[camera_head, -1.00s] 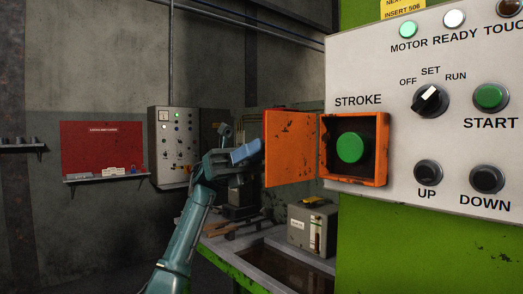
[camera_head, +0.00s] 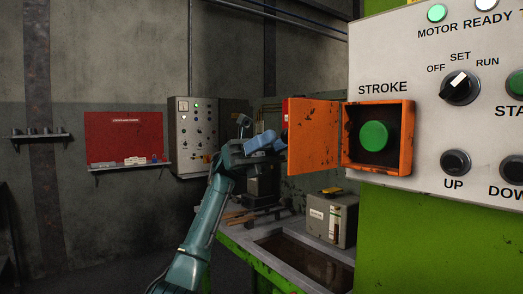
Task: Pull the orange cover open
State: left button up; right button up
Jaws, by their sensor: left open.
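The orange cover (camera_head: 315,136) stands swung open to the left of its orange box (camera_head: 407,138) on the white control panel (camera_head: 455,50). The green STROKE button (camera_head: 374,136) shows uncovered inside the box. My left gripper (camera_head: 268,145) is at the left edge of the open cover, with its arm coming up from below. It is open, and its fingers are partly hidden, so I cannot tell whether they touch the cover. My right gripper is not in view.
A bench (camera_head: 262,275) with a recessed tray and a grey box (camera_head: 331,219) stands below the cover. A grey control cabinet (camera_head: 193,137) and a red board (camera_head: 124,136) are on the back wall. The floor at left is clear.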

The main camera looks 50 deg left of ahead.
pick_arm(q)
jog(key=v, duration=1.2)
